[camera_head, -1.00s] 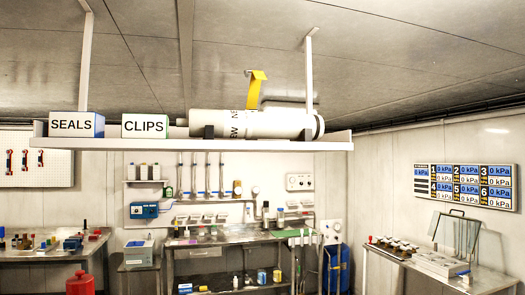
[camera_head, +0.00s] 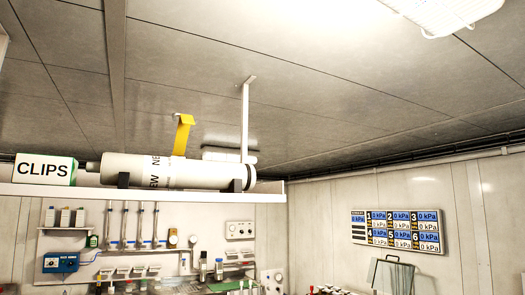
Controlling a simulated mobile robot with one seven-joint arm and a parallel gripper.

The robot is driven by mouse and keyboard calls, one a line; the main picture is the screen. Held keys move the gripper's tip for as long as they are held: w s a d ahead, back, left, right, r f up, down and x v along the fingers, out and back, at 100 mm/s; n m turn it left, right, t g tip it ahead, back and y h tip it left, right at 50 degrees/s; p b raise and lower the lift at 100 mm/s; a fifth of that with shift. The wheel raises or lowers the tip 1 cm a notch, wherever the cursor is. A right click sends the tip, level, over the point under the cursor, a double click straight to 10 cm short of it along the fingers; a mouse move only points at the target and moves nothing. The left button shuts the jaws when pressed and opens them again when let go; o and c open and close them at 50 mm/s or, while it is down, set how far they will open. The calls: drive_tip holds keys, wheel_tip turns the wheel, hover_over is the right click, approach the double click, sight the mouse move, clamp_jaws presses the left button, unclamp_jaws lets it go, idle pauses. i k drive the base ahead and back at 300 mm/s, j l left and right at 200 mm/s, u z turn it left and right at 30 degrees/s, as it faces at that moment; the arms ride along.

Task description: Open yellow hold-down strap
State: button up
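The yellow hold-down strap (camera_head: 182,136) stands up above a white cylinder (camera_head: 140,171) marked "NEW". Its top end is bent over to one side, and it rises clear above the cylinder. The strap's lower end is hidden behind the cylinder. The cylinder lies on its side in dark cradles (camera_head: 123,180) on a hanging white shelf (camera_head: 150,194). My gripper is not in view.
A "CLIPS" box (camera_head: 44,169) stands left of the cylinder on the shelf. A white hanger post (camera_head: 245,125) runs from the ceiling at the shelf's right part. Below are wall racks and a bench. A pressure panel (camera_head: 398,231) hangs on the right wall.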

sight(185, 120)
drive_tip(key=i+l+z, duration=0.2)
drive_tip(key=l, duration=0.15)
drive_tip(key=l+z, duration=0.15)
drive_tip(key=l, duration=0.2)
drive_tip(key=i+l+z, duration=0.2)
drive_tip(key=i+l+u, duration=0.2)
drive_tip(key=i+l, duration=0.75)
drive_tip(key=i+u, duration=0.2)
drive_tip(key=u, duration=0.2)
drive_tip(key=i+j+u, duration=0.1)
drive_tip(key=u, duration=0.3)
drive_tip(key=i+l+u, duration=0.1)
drive_tip(key=i+u, duration=0.15)
drive_tip(key=u, duration=0.2)
drive_tip(key=i+l+u, duration=0.1)
drive_tip(key=u, duration=0.3)
drive_tip(key=i+u, duration=0.25)
drive_tip(key=u, duration=0.25)
drive_tip(key=i+l+u, duration=0.2)
drive_tip(key=u, duration=0.3)
drive_tip(key=i+l+u, duration=0.25)
drive_tip(key=u, duration=0.2)
drive_tip(key=i+l+u, duration=0.15)
drive_tip(key=u, duration=0.25)
drive_tip(key=i+l+u, duration=0.1)
drive_tip(key=l+u, duration=0.35)
drive_tip(key=i+l+u, duration=0.1)
drive_tip(key=u, duration=0.3)
drive_tip(key=l, duration=0.1)
